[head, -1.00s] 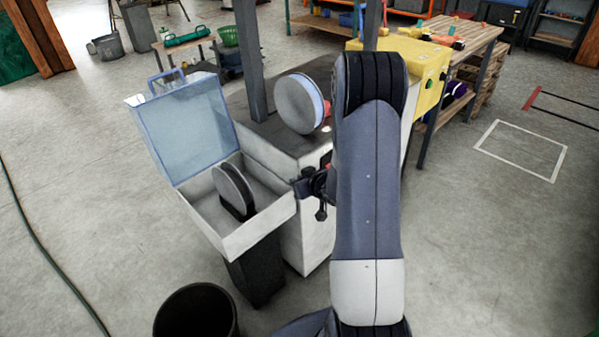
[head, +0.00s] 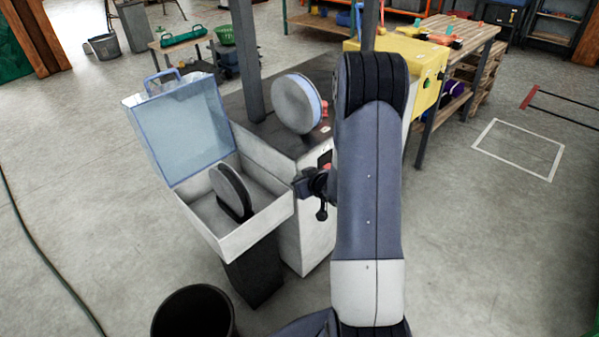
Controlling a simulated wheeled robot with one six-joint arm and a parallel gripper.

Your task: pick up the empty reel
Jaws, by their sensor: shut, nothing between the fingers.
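Two upright disc-shaped reels show in the head view. One grey reel (head: 232,190) with a dark edge stands in the open box (head: 262,222). The other, a larger pale disc (head: 293,104) with a light blue rim, is on the dark top of the white cabinet. I cannot tell from here which is empty. My gripper (head: 298,186) shows as a small dark shape just left of my forearm, shut and empty. It lies in front of the cabinet side, right of the box, apart from both reels. My forearm hides part of the wrist.
The box's clear blue lid (head: 182,125) stands open at the back left. A dark post (head: 247,60) rises from the cabinet (head: 312,215). A black bin (head: 195,315) is at the front. A yellow machine (head: 425,70) and wooden bench are behind right. Floor right of my arm is clear.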

